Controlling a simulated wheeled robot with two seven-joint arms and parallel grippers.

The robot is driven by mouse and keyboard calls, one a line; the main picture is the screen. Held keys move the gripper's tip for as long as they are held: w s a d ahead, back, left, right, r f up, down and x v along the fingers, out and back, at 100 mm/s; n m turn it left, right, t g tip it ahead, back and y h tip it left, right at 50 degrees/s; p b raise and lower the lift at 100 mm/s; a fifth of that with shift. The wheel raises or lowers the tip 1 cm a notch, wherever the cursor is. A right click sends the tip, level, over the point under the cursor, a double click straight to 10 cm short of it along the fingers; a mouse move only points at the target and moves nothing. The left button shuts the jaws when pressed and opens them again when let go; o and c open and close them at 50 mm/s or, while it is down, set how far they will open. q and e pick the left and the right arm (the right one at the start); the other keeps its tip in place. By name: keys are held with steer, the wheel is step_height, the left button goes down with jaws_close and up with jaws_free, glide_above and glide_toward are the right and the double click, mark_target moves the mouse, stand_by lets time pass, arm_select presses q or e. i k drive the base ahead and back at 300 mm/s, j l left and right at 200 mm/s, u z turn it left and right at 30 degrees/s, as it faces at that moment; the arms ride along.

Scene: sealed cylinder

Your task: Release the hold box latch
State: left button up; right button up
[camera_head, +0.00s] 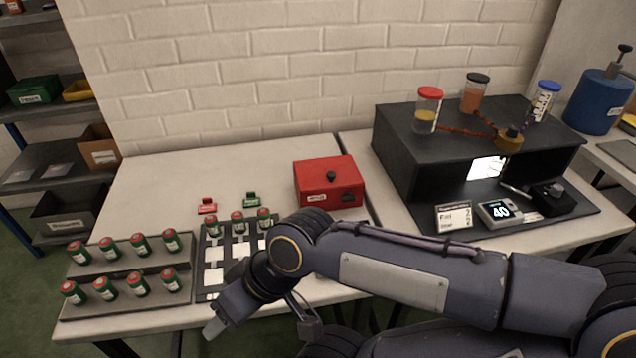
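The red hold box (312,196) stands closed on the white table right of centre, with a white label on its front. A black knob (331,176) sits on its lid. A small dark latch (348,198) shows at the right of its front face; its exact position is too small to tell. My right gripper (222,318) reaches in from the right, low in front of the box and apart from it, near the table's front edge. It points down and left, and its finger gap is not clear. My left gripper is not in view.
A grey rack (125,258) holds several green-and-red cylinders at left. A dark tray (213,253) with white cells and several cylinders is partly behind my arm. Red (207,206) and green (251,199) small holders lie behind it. A black bench housing (400,160) stands right.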

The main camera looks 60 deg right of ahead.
mark_target(347, 196)
steer(key=z, duration=0.5)
steer(key=j+z, duration=0.1)
steer(key=z, duration=0.4)
steer(key=k+z, duration=0.1)
steer(key=z, duration=0.85)
steer(key=k+z, duration=0.2)
steer(key=k, duration=0.45)
